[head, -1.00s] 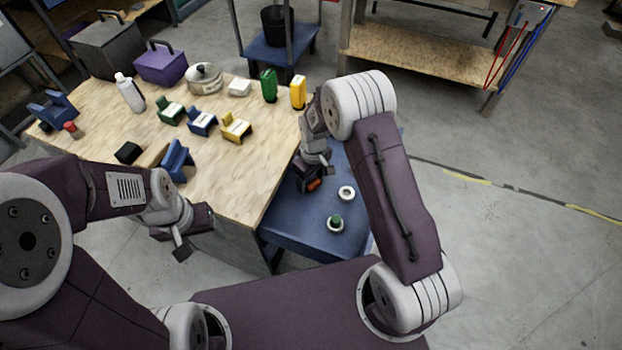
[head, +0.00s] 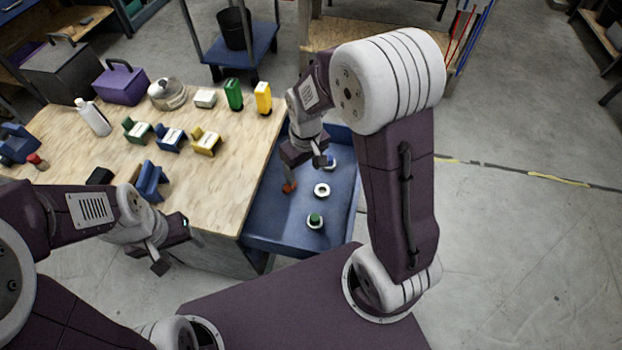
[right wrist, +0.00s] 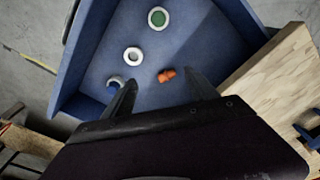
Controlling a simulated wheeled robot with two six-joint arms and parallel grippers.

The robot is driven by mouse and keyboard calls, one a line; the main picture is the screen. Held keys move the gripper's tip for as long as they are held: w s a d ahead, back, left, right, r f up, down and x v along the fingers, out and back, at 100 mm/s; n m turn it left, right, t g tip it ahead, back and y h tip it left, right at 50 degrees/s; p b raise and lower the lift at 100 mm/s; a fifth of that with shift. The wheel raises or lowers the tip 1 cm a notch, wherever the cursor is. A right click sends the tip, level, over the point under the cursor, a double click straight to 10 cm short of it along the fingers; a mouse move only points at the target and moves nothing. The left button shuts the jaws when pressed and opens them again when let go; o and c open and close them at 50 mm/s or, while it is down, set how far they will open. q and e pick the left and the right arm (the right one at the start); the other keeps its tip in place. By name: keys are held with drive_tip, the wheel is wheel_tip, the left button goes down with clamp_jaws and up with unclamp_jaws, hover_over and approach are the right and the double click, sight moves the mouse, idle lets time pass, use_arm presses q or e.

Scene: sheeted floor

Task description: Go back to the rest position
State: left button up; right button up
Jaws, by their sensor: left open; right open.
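My right gripper (head: 306,160) is open and empty above the blue tray (head: 275,235). In the right wrist view its two dark fingers (right wrist: 162,95) stand apart, with an orange piece (right wrist: 166,75) lying on the tray floor beyond them, not held. The orange piece also shows in the head view (head: 290,187), just below the gripper. My left gripper (head: 174,246) is open and empty, in front of the wooden table's near edge. Both arms are bent in front of my body.
The tray holds a white ring (head: 322,190), a ring with green (head: 315,221) and a ring with blue (right wrist: 113,85). The wooden table (head: 235,165) carries small coloured chairs, a white bottle (head: 93,117), a purple box (head: 121,83) and a pot (head: 167,94). Floor at right is clear.

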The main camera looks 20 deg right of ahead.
drive_tip(key=s+d+r+m, duration=0.1)
drive_tip(key=s+d+m, duration=0.1)
drive_tip(key=s, duration=0.8)
drive_tip(key=shift+s+d+m, duration=0.2)
drive_tip(key=shift+d+m, duration=0.1)
drive_tip(key=shift+m, duration=0.5)
